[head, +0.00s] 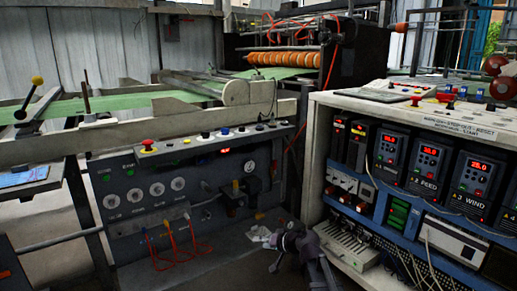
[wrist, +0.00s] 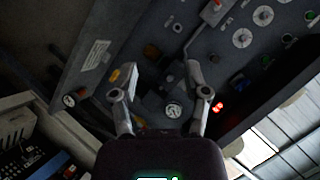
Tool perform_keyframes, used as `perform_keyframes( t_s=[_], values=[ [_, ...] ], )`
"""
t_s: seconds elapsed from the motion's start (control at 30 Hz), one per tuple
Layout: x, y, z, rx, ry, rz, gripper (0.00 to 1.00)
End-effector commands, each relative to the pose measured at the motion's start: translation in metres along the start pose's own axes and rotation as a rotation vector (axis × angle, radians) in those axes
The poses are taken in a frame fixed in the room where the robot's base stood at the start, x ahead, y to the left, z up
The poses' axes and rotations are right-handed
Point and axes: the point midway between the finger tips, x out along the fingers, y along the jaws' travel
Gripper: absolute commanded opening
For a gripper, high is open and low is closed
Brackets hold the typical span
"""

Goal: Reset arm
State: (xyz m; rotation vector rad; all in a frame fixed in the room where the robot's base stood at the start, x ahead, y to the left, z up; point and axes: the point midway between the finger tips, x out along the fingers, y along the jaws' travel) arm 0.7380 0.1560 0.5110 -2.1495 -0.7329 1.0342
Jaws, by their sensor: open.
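My gripper (head: 291,238) is low in the head view, in front of the grey control panel (head: 125,205) of the machine. In the wrist view my gripper (wrist: 161,72) has its two fingers spread apart with nothing held between them. A small round gauge (wrist: 173,110) shows beyond the fingers on the panel face, which appears tilted in this view. The fingers look apart from the panel, but the exact gap cannot be told.
A white cabinet (head: 345,101) with red-lit drive displays (head: 428,157) stands close to the right of my arm. A green web (head: 125,103) runs over the machine above. Floor shows at lower left.

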Motion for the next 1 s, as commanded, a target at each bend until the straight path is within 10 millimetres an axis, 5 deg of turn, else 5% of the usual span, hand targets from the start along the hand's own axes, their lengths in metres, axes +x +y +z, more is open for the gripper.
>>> perform_keyframes(
  t_s=[0.5,1.0],
  values=[
    [-0.134,0.027,0.08,-0.093,-0.446,0.535,0.6],
    [-0.226,0.039,0.105,-0.06,-0.624,0.872,0.6]
  ],
)
